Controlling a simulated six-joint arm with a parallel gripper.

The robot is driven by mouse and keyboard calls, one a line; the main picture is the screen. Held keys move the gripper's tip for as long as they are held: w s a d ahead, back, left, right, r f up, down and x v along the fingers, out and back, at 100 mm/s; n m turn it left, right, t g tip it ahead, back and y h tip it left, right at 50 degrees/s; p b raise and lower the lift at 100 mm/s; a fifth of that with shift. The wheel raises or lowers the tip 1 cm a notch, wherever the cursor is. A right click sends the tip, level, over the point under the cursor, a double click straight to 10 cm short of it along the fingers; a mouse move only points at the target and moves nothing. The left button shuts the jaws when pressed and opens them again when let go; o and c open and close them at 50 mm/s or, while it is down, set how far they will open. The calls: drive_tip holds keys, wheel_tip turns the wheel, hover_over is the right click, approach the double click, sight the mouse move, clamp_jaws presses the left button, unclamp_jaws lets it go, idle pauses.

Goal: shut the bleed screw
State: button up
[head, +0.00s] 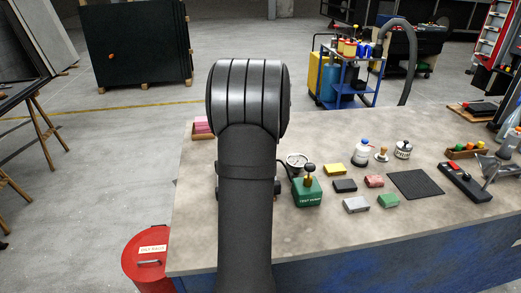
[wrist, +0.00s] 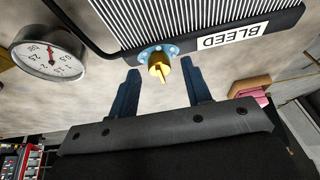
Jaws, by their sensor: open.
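The bleed screw (wrist: 160,66) is a brass fitting with a flat tab, set in a round blue-grey mount on a dark bar. A white label reading BLEED (wrist: 233,36) is beside it on the bar. My gripper (wrist: 166,82) is open in the wrist view, with one dark blue finger on each side of the screw and visible gaps between. The fingers do not appear to touch it. In the head view my arm hides the screw and the gripper. A pressure gauge (wrist: 50,55) with a red needle is at the upper left of the wrist view; it also shows in the head view (head: 297,160).
A green test pump (head: 307,192) stands on the workbench (head: 270,240) right of my arm. Pink blocks (head: 203,126) are behind my arm at left. A red bin (head: 146,260) stands on the floor.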

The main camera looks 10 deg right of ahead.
drive_tip(key=c, duration=0.9)
drive_tip(key=shift+c, duration=0.2)
drive_tip(key=shift+m, duration=0.5)
drive_tip(key=m+h, duration=0.1)
drive_tip(key=m, duration=0.2)
drive_tip(key=shift+a+m+h, duration=0.2)
drive_tip(key=shift+m+h, duration=0.2)
drive_tip(key=m, duration=0.2)
drive_tip(key=m+g+h, duration=0.1)
drive_tip(key=m, duration=0.1)
drive_tip(key=shift+w+m+g, duration=0.15)
drive_tip(key=shift+m+g, duration=0.15)
drive_tip(key=m, duration=0.2)
drive_tip(key=m+g+h, duration=0.1)
drive_tip(key=m, duration=0.1)
drive_tip(key=shift+w+a+g, duration=0.1)
drive_tip(key=shift+g, duration=0.2)
drive_tip(key=shift+m+g, duration=0.7)
drive_tip(key=shift+m, duration=1.4)
